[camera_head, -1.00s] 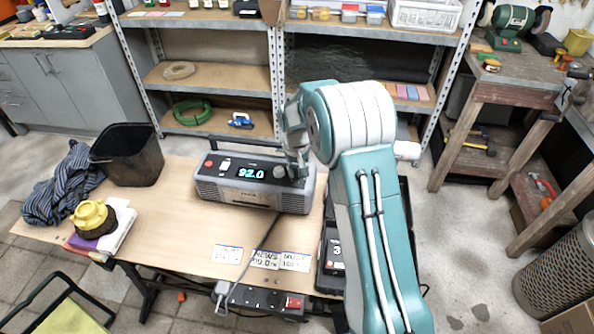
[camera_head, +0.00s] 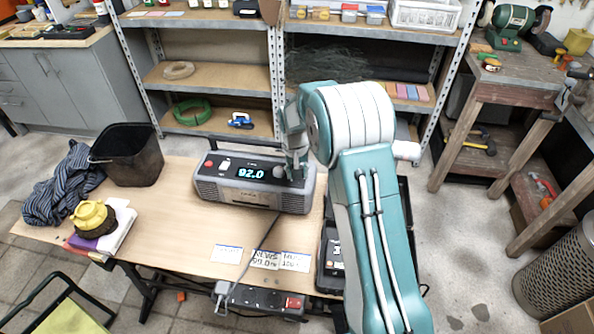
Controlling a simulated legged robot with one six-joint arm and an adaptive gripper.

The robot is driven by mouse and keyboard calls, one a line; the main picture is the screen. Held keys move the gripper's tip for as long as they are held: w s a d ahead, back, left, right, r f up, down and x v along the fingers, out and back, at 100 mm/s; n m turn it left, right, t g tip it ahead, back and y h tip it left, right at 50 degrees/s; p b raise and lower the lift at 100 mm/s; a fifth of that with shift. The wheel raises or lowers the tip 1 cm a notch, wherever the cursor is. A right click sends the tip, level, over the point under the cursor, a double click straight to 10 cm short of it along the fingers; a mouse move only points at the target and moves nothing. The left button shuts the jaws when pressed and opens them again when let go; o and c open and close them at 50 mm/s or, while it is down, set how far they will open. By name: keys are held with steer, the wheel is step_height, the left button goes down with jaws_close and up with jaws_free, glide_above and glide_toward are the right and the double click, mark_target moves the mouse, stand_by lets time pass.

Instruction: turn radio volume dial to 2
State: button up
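A grey radio (camera_head: 236,194) stands on the wooden table, its lit display (camera_head: 251,173) reading 92.0. A round grey knob (camera_head: 279,172) shows on its top face to the right of the display. A red button and a white switch sit left of the display. My gripper (camera_head: 296,176) points down at the right end of the radio's top, just right of that knob. Its fingertips are small and partly hidden by my own wrist, so I cannot tell whether they are open or shut, or touch a dial. No volume marking is readable.
White cards (camera_head: 265,259) lie in front of the radio, beside a cable running to a power strip (camera_head: 262,300). A black bin (camera_head: 127,155), striped cloth (camera_head: 62,186) and yellow-topped object (camera_head: 93,218) occupy the table's left. A dark case (camera_head: 331,262) lies right. Shelves stand behind.

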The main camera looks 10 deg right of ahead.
steer(key=shift+w+r, duration=0.1)
step_height(320, 180, up, 12)
steer(key=shift+a, duration=0.35)
stand_by(0.4)
steer(key=s+r+t, duration=0.3)
steer(key=s+r, duration=1)
steer(key=s, duration=0.3)
steer(key=s+n+t, duration=0.1)
steer(key=s+t, duration=0.1)
steer(key=s, duration=1.5)
steer(key=shift+s+d+f+n+t+y, duration=0.2)
steer(key=shift+d+f+n+t+y, duration=0.1)
steer(key=shift+d+t, duration=0.1)
